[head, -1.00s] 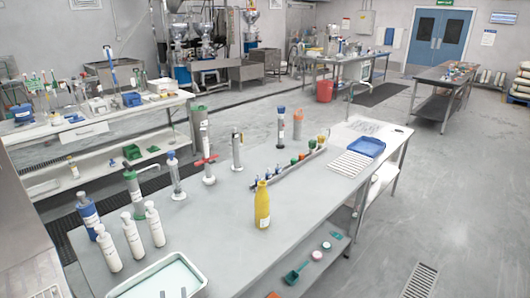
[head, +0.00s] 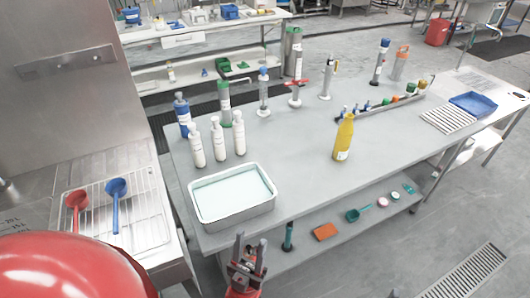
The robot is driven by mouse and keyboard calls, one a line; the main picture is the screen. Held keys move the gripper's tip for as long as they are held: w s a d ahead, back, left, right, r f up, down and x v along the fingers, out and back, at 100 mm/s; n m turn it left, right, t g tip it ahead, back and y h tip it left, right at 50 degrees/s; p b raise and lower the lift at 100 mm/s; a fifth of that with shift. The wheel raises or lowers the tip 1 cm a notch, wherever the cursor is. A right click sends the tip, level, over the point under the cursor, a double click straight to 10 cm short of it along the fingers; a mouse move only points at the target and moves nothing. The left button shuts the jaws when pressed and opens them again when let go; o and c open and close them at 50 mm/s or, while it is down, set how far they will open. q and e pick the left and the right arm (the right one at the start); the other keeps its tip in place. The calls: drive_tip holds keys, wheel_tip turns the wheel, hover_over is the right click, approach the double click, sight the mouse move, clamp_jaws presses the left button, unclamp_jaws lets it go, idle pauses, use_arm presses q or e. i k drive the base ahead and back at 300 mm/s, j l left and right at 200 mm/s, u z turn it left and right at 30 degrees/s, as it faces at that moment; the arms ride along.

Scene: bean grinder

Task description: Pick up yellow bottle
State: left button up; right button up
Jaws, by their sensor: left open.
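The yellow bottle (head: 344,138) stands upright on the grey table (head: 300,180), near its front edge, with a white label low on its side. My left gripper (head: 250,246) is at the bottom of the head view, in front of the table's front edge. Its two fingers point up in the picture, apart, with nothing between them. It is to the left of the bottle and nearer to me, clear of it. My right gripper is not in view.
A white tray (head: 233,215) stands on the table's near left corner, just beyond my left gripper. White bottles (head: 217,138) stand behind it. A rack of small items (head: 385,103) lies behind and right of the yellow bottle. The tabletop around the yellow bottle is mostly clear.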

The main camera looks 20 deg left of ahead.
sight(346, 131)
drive_tip(key=i+l+u, duration=0.15)
drive_tip(key=u, duration=0.25)
drive_tip(key=i+l+u, duration=0.55)
drive_tip(key=u, duration=0.2)
drive_tip(key=i+l+u, duration=0.15)
drive_tip(key=l+u, duration=0.2)
